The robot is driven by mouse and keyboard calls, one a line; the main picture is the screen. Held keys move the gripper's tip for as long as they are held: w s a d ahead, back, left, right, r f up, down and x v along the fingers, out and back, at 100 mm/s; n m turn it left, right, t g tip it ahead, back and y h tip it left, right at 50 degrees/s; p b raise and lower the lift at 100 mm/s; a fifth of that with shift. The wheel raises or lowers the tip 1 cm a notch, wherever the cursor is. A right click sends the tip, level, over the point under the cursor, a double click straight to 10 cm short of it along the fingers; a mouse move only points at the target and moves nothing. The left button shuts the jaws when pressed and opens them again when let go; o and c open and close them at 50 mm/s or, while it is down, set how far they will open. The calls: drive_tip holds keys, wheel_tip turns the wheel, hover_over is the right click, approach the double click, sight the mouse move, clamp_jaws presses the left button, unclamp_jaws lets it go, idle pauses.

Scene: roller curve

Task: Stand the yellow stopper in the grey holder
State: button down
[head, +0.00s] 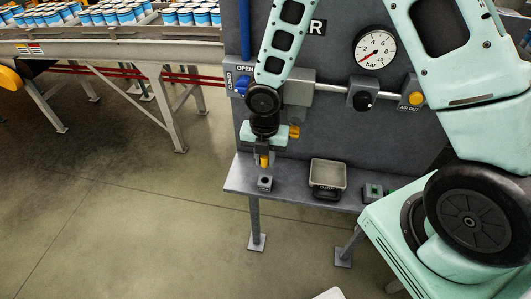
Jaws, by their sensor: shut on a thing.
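My gripper (264,150) points down in front of the dark panel and is shut on the yellow stopper (264,161). The stopper hangs upright, with its lower part showing below the fingers. The grey holder (265,184) is a small block with a dark hole in its top, standing on the shelf. The stopper is almost straight above the holder in the picture, with a small gap between them. The exact alignment in depth cannot be told from this one view.
The grey shelf (288,191) also carries an open grey tray (327,174) and a small green-marked block (373,190) to the right. Behind, the panel has a blue valve handle (243,84), a gauge (375,47) and a yellow knob (416,98). A conveyor with cans stands far left.

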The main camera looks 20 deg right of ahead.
sight(265, 167)
drive_tip(key=shift+f+b, duration=2.05)
drive_tip(key=shift+f, duration=0.1)
drive_tip(key=shift+f+b, duration=0.4)
drive_tip(key=shift+f, duration=0.3)
drive_tip(key=shift+f+b, duration=0.4)
drive_tip(key=shift+f, duration=0.35)
drive_tip(key=c, duration=1.1)
unclamp_jaws()
drive_tip(key=shift+c, duration=0.2)
wheel_tip(265, 167, up, 8)
drive_tip(key=shift+f, duration=0.25)
